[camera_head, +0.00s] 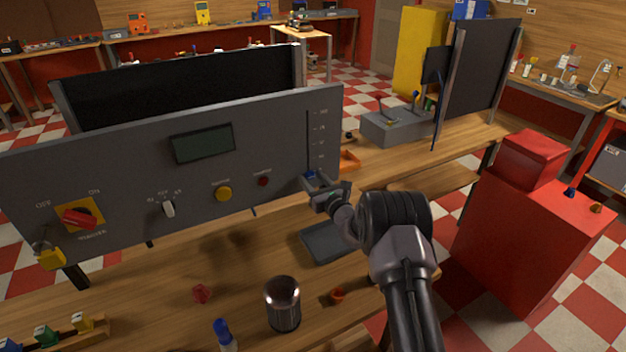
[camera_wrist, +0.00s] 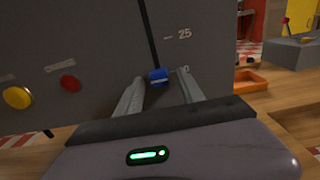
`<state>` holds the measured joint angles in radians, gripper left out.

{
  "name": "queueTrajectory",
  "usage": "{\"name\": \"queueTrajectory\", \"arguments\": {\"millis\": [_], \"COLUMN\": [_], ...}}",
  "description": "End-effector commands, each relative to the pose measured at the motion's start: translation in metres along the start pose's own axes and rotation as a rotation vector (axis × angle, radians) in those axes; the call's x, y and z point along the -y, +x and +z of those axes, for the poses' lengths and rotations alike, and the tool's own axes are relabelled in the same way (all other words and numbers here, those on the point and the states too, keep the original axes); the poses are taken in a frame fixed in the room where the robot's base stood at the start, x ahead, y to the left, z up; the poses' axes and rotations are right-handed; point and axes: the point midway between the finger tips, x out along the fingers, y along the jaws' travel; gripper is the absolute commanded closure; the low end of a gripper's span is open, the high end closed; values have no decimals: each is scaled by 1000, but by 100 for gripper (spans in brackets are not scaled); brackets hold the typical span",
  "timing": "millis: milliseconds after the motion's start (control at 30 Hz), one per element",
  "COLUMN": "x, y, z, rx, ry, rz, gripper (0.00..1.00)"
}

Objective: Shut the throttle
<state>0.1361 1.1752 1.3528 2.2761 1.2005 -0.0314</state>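The throttle is a blue slider knob (camera_head: 309,174) in a vertical slot at the right end of the grey control panel (camera_head: 110,175). In the wrist view the knob (camera_wrist: 158,77) sits at the low end of the slot, beside the lowest mark, which looks like 0, and well below the 25 mark. My gripper (camera_head: 320,183) is at the panel face by the knob. In the wrist view its two fingers (camera_wrist: 160,82) are apart, one on each side of the knob, with a gap to each. I cannot tell how far the tips reach past it.
The panel also carries a red switch (camera_head: 79,218), a yellow button (camera_head: 223,194) and a small red button (camera_head: 262,181). An orange tray (camera_head: 349,160) lies behind the panel's right end. A metal cup (camera_head: 284,303) stands on the bench in front. A grey tray (camera_head: 325,246) lies below my gripper.

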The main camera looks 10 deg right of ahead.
Motion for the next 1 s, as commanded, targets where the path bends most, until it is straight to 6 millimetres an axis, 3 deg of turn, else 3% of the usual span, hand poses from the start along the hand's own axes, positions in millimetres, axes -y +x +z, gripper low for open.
{"name": "queueTrajectory", "arguments": {"millis": [267, 367, 700, 833, 1000], "x": [0, 1, 1, 1, 0], "y": [-8, -28, -136, -162, -174], "z": [1, 3, 2, 1, 1], "rx": [0, 0, -1, 0, 1], "ry": [0, 2, 2, 1, 0], "rz": [0, -2, -3, -2, 0], "gripper": [55, 55, 55, 55, 55]}}
